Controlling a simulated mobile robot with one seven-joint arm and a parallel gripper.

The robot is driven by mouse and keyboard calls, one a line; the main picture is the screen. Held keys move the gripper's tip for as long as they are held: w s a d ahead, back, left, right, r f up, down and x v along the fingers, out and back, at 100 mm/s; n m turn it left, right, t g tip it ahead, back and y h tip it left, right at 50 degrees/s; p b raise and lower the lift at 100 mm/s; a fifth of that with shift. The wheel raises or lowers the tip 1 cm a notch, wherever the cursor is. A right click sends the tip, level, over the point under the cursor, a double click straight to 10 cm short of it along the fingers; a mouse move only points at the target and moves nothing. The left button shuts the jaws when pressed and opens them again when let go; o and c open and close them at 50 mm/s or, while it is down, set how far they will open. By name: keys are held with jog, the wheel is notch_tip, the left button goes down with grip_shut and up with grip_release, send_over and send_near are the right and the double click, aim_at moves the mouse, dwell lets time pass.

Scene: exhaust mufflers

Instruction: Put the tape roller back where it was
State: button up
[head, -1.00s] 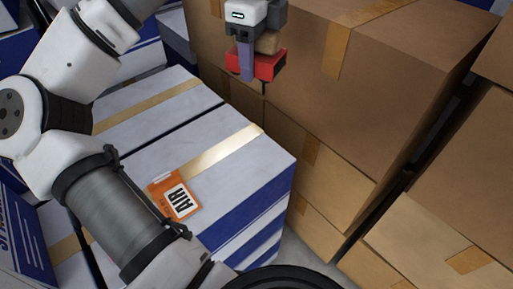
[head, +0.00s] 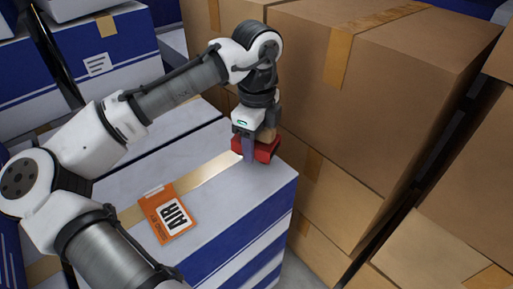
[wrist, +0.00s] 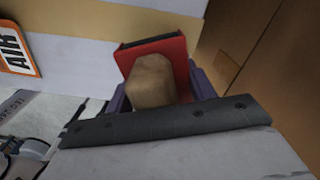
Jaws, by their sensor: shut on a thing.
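The tape roller (head: 268,152) has a red body and a tan roll; both show in the wrist view, the red body (wrist: 178,50) behind the tan roll (wrist: 152,85). My gripper (head: 250,155) is shut on it, with a purple finger on each side. The gripper points down at the right end of the white and blue box top (head: 235,190), by the tan tape strip. I cannot tell whether the roller touches the box top or hangs just above it.
An orange AIR label (head: 168,215) lies on the white box top, left of my gripper. Tall brown cardboard boxes (head: 330,110) stand close behind and to the right. More white and blue boxes (head: 85,60) are at the back left. The white top's front right is bare.

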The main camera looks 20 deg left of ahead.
jog(key=shift+f, duration=0.95)
jog(key=o, duration=1.1)
jog(key=shift+f, duration=0.1)
notch_tip(320, 180, up, 12)
jog(key=p, duration=0.3)
jog(key=shift+r, duration=0.2)
